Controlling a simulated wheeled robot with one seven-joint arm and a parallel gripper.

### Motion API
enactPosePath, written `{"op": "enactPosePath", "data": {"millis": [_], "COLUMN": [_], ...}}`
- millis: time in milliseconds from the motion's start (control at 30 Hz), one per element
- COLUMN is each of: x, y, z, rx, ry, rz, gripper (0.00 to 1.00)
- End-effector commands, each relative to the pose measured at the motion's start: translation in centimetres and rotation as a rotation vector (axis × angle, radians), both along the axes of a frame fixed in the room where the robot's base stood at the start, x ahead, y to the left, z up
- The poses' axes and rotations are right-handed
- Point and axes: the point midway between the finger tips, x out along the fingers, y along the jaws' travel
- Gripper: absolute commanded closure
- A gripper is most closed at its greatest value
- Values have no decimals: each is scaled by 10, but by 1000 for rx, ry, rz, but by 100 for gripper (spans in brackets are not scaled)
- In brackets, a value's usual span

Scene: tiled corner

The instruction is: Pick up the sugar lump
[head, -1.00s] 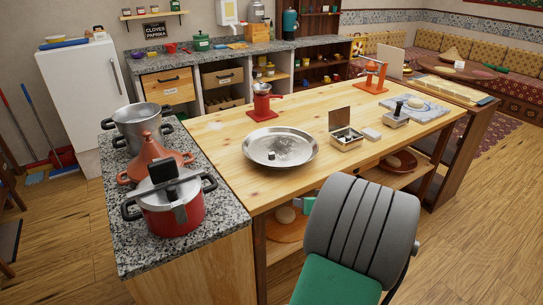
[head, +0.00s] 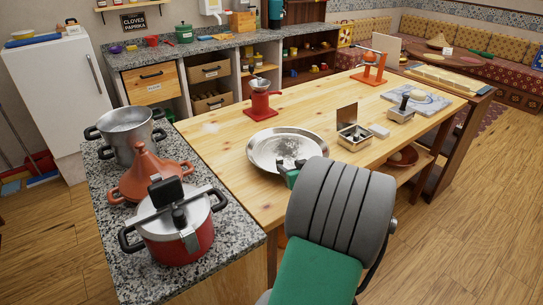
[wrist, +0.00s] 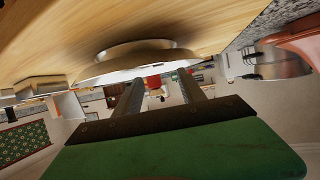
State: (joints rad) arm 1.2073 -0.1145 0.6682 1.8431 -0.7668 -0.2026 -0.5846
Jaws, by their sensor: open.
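A round metal tray (head: 262,150) lies on the wooden table, and its edge shows side-on in the wrist view (wrist: 110,67). My gripper (head: 290,163) is at the tray's near side, low over it. Its two dark fingers are spread apart in the wrist view (wrist: 160,78), with nothing seen held between them. I cannot pick out the sugar lump now; the gripper may hide it. An open metal box (head: 353,139) stands on the table right of the tray, its contents too small to tell.
A red grinder (head: 262,103) stands behind the tray. A small pale block (head: 379,130) and a metal holder (head: 401,113) are to the right. Pots, including a red pressure cooker (head: 177,235), fill the granite counter at left. The front left tabletop is clear.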

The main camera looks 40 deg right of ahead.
Motion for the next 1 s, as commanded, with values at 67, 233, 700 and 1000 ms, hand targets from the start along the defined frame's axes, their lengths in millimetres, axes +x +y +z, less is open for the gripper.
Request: {"op": "enactPosePath", "data": {"millis": [67,233,700,1000], "x": [0,17,66,65], "y": [0,-5,-33,-33], "z": [0,-7,-29,-29], "rx": [0,1,1,0], "ry": [0,1,1,1], "rz": [0,4,0,0], "gripper": [53,53,53,65]}}
